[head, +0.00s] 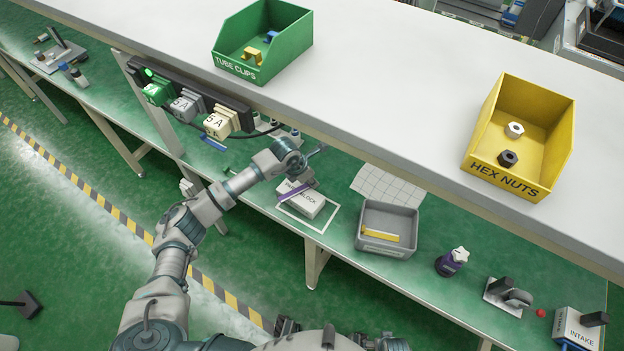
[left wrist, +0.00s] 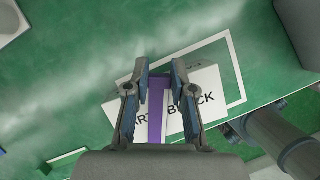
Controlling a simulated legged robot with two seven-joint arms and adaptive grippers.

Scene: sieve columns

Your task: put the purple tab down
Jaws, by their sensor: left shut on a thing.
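The purple tab (head: 291,194) is a thin flat strip, held between the fingers of my left gripper (head: 305,181). In the left wrist view the purple tab (left wrist: 156,108) runs lengthwise between the two fingers of my left gripper (left wrist: 159,70), which is shut on it. Behind the tab is a white block (head: 304,203) with black lettering, inside a white outlined frame on the green bench. The white block (left wrist: 205,92) is partly hidden by the fingers and the tab. I cannot tell whether the tab touches the block.
A grey bin (head: 386,228) with a yellow piece stands right of the block. A dark bottle (head: 451,262) is farther right. The white upper shelf carries a green bin (head: 262,40) and a yellow bin (head: 519,136). Labelled connectors (head: 222,122) hang at the shelf's edge.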

